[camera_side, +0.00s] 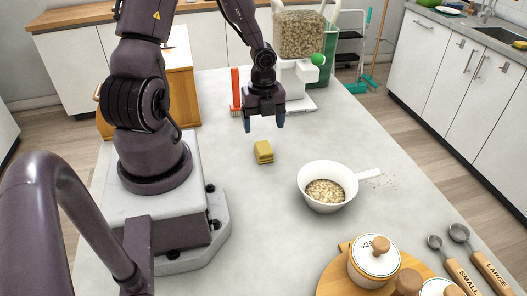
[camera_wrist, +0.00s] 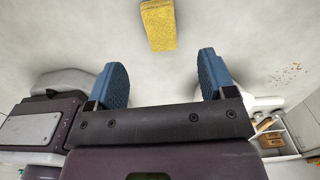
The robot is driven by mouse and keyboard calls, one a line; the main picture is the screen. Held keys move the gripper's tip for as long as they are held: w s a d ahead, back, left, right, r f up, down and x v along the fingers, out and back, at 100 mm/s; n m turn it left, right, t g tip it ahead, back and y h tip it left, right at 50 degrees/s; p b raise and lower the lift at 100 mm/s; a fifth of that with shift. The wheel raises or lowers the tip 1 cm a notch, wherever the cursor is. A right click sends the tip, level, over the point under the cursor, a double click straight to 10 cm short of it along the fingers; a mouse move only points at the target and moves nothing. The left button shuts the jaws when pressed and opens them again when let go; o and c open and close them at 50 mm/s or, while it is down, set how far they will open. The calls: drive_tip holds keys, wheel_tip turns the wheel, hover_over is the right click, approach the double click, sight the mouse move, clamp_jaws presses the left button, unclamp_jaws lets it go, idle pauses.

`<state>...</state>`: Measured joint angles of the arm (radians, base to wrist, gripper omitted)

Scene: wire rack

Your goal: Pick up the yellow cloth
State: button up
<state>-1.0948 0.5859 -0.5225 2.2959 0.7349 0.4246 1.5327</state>
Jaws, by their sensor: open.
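The yellow cloth (camera_side: 263,152) is a small folded block lying on the grey table, in front of my base. It also shows in the wrist view at the top middle (camera_wrist: 159,24), beyond my fingertips. My gripper (camera_side: 265,121) is above the table, behind the cloth in the side view, with its fingers pointing down. In the wrist view its two blue fingers (camera_wrist: 158,80) stand wide apart with nothing between them. The gripper does not touch the cloth.
A white pan (camera_side: 312,188) with grains stands right of the cloth, its handle pointing right. A grain dispenser (camera_side: 300,35) and an orange-red upright object (camera_side: 235,88) stand behind. Lidded jars (camera_side: 374,258) and measuring scoops (camera_side: 455,262) lie at the front right. Table around the cloth is clear.

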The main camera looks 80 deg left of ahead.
sight(263, 147)
wheel_tip(263, 147, down, 9)
drive_tip(key=shift+r, duration=0.15)
idle(0.4)
drive_tip(key=c, duration=1)
